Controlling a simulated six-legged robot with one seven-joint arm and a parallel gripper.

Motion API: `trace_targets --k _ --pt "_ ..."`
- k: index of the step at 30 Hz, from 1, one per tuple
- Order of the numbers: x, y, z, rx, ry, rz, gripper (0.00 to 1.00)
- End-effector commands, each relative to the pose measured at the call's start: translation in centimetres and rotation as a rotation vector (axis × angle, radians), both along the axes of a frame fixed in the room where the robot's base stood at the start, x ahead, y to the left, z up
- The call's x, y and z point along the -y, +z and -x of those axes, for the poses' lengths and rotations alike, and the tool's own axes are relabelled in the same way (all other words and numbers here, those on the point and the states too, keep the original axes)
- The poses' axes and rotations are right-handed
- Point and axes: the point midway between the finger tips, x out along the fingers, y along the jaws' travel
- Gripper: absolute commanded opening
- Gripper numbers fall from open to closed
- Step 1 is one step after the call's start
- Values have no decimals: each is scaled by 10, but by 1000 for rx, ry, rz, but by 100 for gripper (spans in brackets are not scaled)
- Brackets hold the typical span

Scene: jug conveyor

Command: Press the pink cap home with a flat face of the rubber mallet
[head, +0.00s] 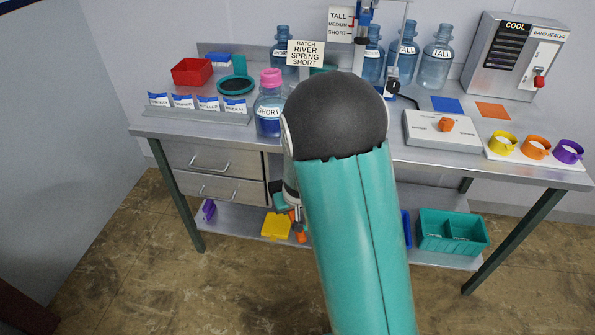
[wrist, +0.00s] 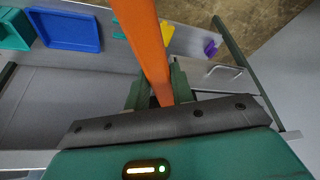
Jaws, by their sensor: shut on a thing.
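A blue jug (head: 268,116) labelled SHORT stands upright near the front of the bench, left of my arm. The pink cap (head: 270,78) sits on its neck; I cannot tell how far down it is. My gripper (head: 283,201) hangs low in front of the bench's front edge, below the jug and partly hidden by my arm. In the wrist view my gripper (wrist: 157,92) is shut on the orange handle of the rubber mallet (wrist: 142,38), which runs out of the top of the picture. The mallet's head and its flat faces cannot be made out.
A sign (head: 305,53) reading RIVER SPRING SHORT stands behind the jug. A red bin (head: 193,71) and a row of labelled cards (head: 196,103) are to its left. A control box (head: 446,130) is to the right.

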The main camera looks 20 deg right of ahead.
Motion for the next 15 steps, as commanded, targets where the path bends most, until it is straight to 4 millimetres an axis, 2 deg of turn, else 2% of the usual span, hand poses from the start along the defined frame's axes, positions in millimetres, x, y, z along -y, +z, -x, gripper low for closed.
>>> trace_targets --k 3,6,15 --pt "-18 -26 -7 -3 17 -2 0" --pt "-30 -37 -12 1 28 0 0" --pt "-42 -44 -17 3 40 0 0"
